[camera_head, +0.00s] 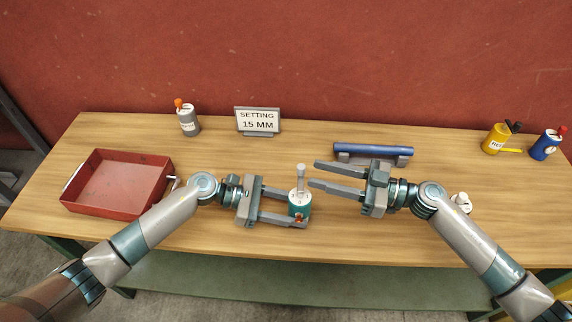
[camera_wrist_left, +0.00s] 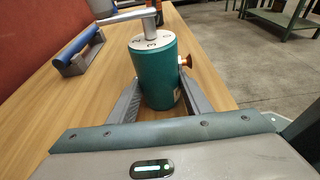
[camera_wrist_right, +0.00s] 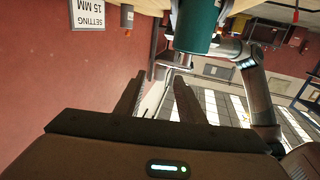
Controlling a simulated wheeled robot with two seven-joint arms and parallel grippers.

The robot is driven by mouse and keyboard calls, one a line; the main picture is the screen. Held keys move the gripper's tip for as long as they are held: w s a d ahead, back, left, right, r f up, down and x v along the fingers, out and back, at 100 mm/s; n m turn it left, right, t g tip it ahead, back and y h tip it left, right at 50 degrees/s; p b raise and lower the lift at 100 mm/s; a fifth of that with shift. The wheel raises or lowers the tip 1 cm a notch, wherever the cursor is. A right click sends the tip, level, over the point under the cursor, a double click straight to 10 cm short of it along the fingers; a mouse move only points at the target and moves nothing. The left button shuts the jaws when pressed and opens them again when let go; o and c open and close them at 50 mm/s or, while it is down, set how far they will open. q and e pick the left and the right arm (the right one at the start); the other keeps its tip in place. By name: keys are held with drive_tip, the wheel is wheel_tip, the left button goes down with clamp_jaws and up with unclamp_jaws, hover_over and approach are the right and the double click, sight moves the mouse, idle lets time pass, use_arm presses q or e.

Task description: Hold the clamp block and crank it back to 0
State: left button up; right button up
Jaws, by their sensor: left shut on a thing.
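The clamp block is a teal cylinder (camera_head: 299,205) standing on the wooden table, with number marks on its pale top and an orange knob on its side. It also shows in the left wrist view (camera_wrist_left: 153,75) and at the top of the right wrist view (camera_wrist_right: 196,25). My left gripper (camera_head: 297,207) is shut on its sides from the left. A grey crank (camera_wrist_left: 125,17) sits on top, its handle (camera_head: 300,172) upright in the head view. My right gripper (camera_head: 314,173) is open and empty, its fingertips just right of the handle, apparently not touching it.
A sign (camera_head: 258,120) reads "SETTING 15 MM". A red tray (camera_head: 115,185) stands left, a grey canister (camera_head: 188,122) behind. A blue bar on a stand (camera_head: 373,151) lies behind my right gripper. Yellow (camera_head: 494,140) and blue (camera_head: 545,146) cans stand far right.

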drive_tip(key=x, duration=0.9)
drive_tip(key=shift+a, duration=0.25)
drive_tip(key=shift+w, duration=0.1)
clamp_jaws()
